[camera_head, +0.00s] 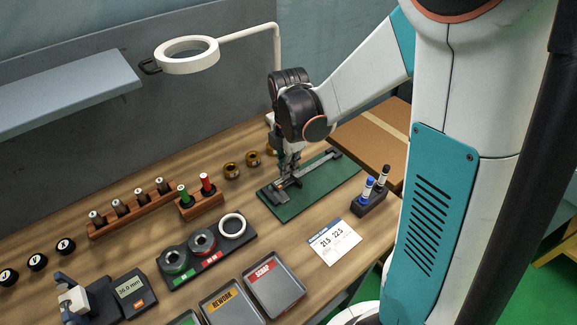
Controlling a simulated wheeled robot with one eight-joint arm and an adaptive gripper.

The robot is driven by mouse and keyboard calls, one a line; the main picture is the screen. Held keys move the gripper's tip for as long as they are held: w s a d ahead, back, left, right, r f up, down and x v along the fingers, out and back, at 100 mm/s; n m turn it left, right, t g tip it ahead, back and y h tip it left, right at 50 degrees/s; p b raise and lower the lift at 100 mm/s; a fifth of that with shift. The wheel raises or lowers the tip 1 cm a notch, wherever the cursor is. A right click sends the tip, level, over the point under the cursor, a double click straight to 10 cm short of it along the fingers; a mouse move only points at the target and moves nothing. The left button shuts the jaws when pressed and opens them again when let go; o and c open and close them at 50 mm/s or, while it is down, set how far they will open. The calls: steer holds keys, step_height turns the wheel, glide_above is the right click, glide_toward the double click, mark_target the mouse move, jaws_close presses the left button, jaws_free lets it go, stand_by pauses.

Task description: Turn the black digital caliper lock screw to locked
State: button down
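The caliper (317,168) lies on a dark green mat (305,202) in the head view, its beam running from lower left to upper right. My gripper (284,180) points down over the caliper's lower left end, at or just above it. The fingers are small and partly merge with the caliper. I cannot tell whether they touch it or how far apart they are. The lock screw is too small to make out and may be hidden by the fingers.
A magnifier lamp (188,66) stands behind on the left. A cardboard box (372,138) and a marker holder (369,203) are to the right. A printed card (334,241) and trays (273,283) lie in front. Brass rings (232,170) and gauge racks (131,213) are left.

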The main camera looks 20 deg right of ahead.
steer(key=m, duration=1)
steer(key=shift+p, duration=0.3)
steer(key=m, duration=0.3)
steer(key=shift+m, duration=2.3)
steer(key=c, duration=1.8)
jaws_free()
steer(key=shift+c, duration=0.2)
